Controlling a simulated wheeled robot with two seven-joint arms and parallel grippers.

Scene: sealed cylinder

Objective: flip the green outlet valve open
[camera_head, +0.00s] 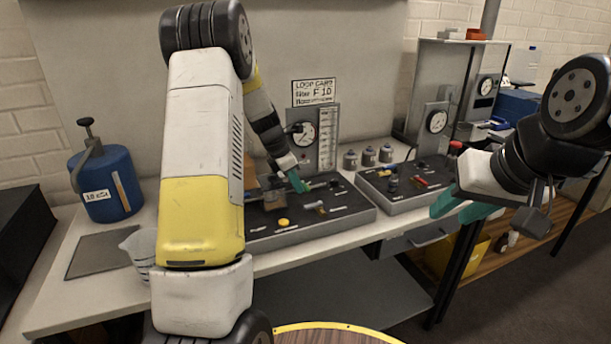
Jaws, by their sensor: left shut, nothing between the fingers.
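My left gripper (299,183) has teal fingers and is shut and empty. It is low over the back of the left control panel (353,212), in front of the dial gauge (303,133). I cannot make out a separate green outlet valve; the teal fingers and wrist cover that part of the panel.
Small grey containers (368,156) stand behind the panels. A yellow bin (455,260) is below at right.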

